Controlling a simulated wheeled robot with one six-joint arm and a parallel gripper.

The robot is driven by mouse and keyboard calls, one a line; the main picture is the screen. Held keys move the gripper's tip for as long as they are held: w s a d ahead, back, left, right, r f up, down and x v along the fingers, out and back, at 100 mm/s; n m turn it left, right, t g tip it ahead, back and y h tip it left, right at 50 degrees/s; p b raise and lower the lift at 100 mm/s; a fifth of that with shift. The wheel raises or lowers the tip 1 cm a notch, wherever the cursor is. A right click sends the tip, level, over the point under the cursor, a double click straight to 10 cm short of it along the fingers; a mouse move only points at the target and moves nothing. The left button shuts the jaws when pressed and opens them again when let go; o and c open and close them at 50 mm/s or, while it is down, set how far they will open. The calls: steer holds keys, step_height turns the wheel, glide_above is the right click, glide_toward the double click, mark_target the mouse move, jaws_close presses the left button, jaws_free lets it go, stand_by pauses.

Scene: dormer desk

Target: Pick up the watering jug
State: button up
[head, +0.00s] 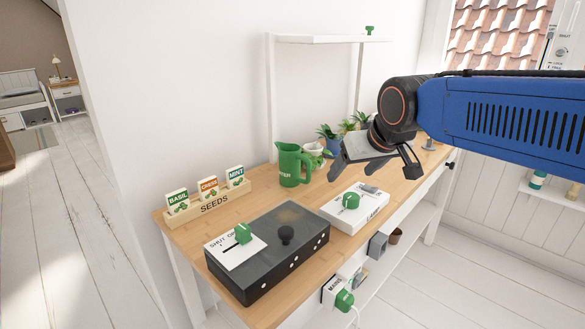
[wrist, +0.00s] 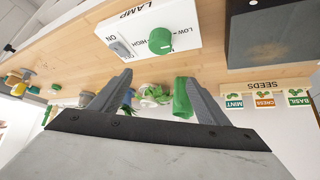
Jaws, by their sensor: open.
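The green watering jug (head: 289,166) stands upright on the wooden desk near the wall, its handle toward the right.
A white cup (head: 313,150) and potted plants (head: 328,134) stand close to the jug's right. The seed rack (head: 211,202) is to its left. A white lamp switch box (head: 355,207) and a dark box (head: 285,262) lie in front. A shelf (head: 325,39) stands behind.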

steer(key=n+y, duration=0.1)
glide_toward(288, 162)
steer(key=shift+t+y, duration=0.3)
steer(key=x, duration=0.5)
steer(key=d+x, duration=0.1)
steer(key=x, duration=0.4)
steer(key=w+x, duration=0.1)
steer(key=x, duration=0.4)
steer(key=shift+d+r, duration=0.25)
steer(key=shift+d, duration=0.1)
steer(key=c, duration=1.4)
steer(key=shift+r, duration=0.2)
step_height(288, 162, up, 10)
steer(key=shift+f, duration=0.2)
